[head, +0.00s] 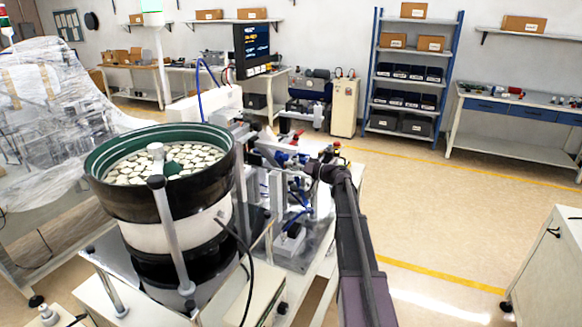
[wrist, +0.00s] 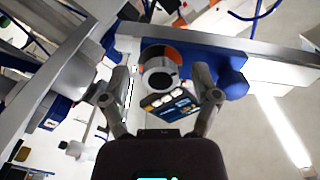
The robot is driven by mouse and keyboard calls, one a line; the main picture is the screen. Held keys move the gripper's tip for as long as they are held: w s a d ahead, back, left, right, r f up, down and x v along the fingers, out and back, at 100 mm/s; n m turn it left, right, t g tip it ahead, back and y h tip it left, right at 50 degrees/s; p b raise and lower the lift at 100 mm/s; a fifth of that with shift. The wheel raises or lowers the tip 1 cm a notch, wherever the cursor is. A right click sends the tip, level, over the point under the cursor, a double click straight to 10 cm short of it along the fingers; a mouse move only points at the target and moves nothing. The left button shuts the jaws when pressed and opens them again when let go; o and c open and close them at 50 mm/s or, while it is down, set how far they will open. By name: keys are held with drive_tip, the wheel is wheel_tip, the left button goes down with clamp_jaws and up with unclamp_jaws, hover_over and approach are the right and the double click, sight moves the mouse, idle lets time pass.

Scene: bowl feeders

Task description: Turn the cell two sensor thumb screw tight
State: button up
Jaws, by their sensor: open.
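In the wrist view, a round grey knob with a dark centre and an orange patch (wrist: 160,68) lies between and just beyond the fingertips of my gripper (wrist: 160,97). It looks like the sensor thumb screw, but I cannot tell for sure. My gripper is open, one finger on each side of the knob, with visible gaps. A small box with a blue and yellow face (wrist: 172,106) shows just below the knob, between the fingers. A blue bracket (wrist: 232,68) is behind the right finger. In the head view my gripper is at the machine, largely hidden by my arm.
A bowl feeder (head: 160,205) filled with pale discs stands left of my arm. Grey rails (wrist: 65,75) cross the wrist view close to the left finger. A white cabinet (head: 545,265) stands at the right edge. The floor (head: 430,215) between is clear.

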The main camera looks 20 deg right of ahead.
drive_tip(key=shift+c, duration=0.2)
clamp_jaws()
